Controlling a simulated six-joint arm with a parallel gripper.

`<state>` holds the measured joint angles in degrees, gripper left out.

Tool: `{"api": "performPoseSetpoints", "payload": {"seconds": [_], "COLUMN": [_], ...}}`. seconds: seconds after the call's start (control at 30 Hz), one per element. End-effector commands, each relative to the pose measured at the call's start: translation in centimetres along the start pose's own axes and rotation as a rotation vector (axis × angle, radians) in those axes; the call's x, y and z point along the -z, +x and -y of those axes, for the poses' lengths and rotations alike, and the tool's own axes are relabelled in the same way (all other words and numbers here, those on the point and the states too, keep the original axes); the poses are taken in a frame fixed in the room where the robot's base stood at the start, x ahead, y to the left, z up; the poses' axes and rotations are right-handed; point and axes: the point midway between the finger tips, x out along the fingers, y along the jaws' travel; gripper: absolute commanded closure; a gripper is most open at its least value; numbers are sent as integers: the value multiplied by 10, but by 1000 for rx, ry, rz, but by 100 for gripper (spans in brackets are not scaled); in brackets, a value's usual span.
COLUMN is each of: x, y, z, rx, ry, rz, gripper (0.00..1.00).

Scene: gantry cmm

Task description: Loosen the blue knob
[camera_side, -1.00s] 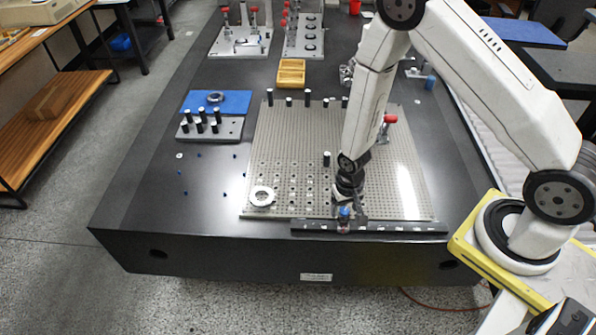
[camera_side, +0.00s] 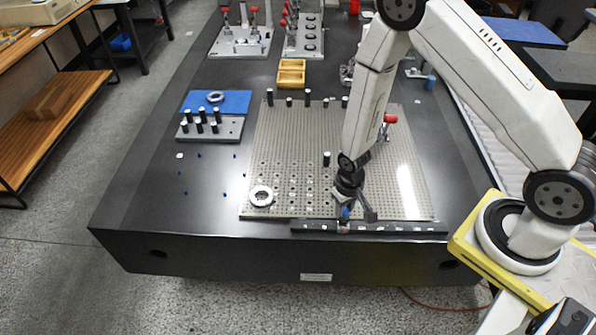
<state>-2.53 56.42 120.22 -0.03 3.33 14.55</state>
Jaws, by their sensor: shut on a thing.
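The blue knob (camera_side: 345,213) is small and sits at the front edge of the perforated plate, above the black rail (camera_side: 400,228). My gripper (camera_side: 347,208) points down over the knob and is shut on it. The fingers hide part of the knob. One dark finger part juts out to the right of the knob.
The perforated plate (camera_side: 225,208) carries a white ring (camera_side: 261,195) at its front left and several black pins. A grey block with black pegs (camera_side: 185,131) and a blue mat (camera_side: 238,101) lie at left.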

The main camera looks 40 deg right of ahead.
Motion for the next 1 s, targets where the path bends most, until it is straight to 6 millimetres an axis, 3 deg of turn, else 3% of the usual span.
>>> {"api": "performPoseSetpoints", "payload": {"seconds": [0.3,0.63,0.67,0.73,0.77,1.0], "x": [0,0,0,0,0,0], "y": [0,0,0,0,0,0], "z": [0,0,0,0,0,0], "rx": [0,0,0,0,0,0], "ry": [-167,-176,-176,-175,-175,-175], "rz": [1,2,2,2,2,1], "gripper": [100,100,53,31,27,27]}}
